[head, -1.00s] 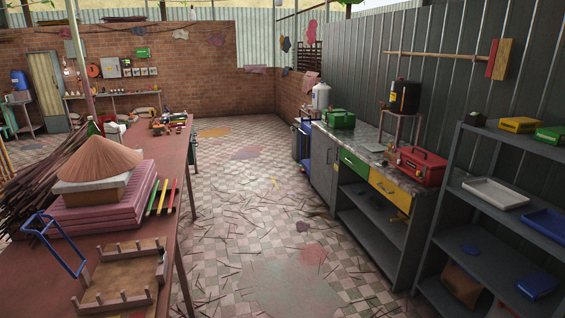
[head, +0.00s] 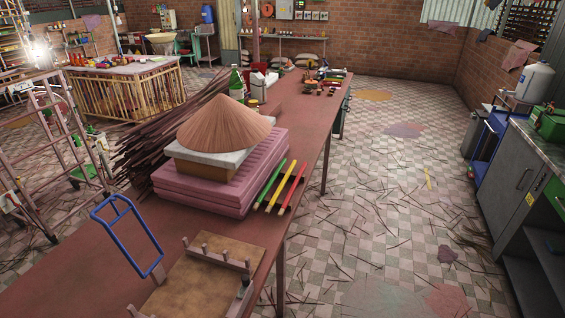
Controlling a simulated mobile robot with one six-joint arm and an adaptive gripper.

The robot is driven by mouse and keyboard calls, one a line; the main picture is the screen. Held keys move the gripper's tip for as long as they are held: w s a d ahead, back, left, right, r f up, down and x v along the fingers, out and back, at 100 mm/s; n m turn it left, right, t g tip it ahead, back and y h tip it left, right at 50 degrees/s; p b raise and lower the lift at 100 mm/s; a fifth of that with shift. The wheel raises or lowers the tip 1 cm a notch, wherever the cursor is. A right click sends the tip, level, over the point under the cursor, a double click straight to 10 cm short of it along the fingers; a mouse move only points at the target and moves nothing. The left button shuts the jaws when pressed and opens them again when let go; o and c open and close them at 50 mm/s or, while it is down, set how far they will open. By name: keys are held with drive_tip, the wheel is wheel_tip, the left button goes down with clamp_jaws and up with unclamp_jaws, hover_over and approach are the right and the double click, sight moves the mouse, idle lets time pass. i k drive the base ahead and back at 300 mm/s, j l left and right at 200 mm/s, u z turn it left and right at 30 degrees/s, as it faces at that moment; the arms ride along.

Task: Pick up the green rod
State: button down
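The green rod (head: 270,184) lies on the long reddish table (head: 205,236), just right of a stack of pink slabs (head: 206,194). A yellow rod (head: 284,187) and a red rod (head: 293,188) lie beside it to the right, roughly parallel, near the table's right edge. The green rod is the nearest of the three to the stack and shows along its length. My gripper is not in the head view.
A conical hat (head: 224,126) sits on the stack. A wooden board with pegs (head: 207,286) and a blue-framed tool (head: 128,236) lie nearer on the table. Dark sticks (head: 160,150) are piled left. The checkered floor right of the table has scattered sticks.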

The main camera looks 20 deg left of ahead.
sight(265, 192)
drive_tip(key=i+u, duration=0.35)
drive_tip(key=i+l+u, duration=0.1)
drive_tip(key=i+u, duration=0.25)
drive_tip(key=i, duration=0.15)
drive_tip(key=i+l+u, duration=0.15)
drive_tip(key=i+u, duration=0.15)
drive_tip(key=i+l+u, duration=0.45)
drive_tip(key=u, duration=0.3)
drive_tip(key=i+l+u, duration=0.2)
drive_tip(key=u, duration=0.15)
drive_tip(key=i+l+u, duration=0.25)
drive_tip(key=u, duration=0.15)
drive_tip(key=i+l+u, duration=0.15)
drive_tip(key=l+u, duration=0.2)
drive_tip(key=j, duration=0.1)
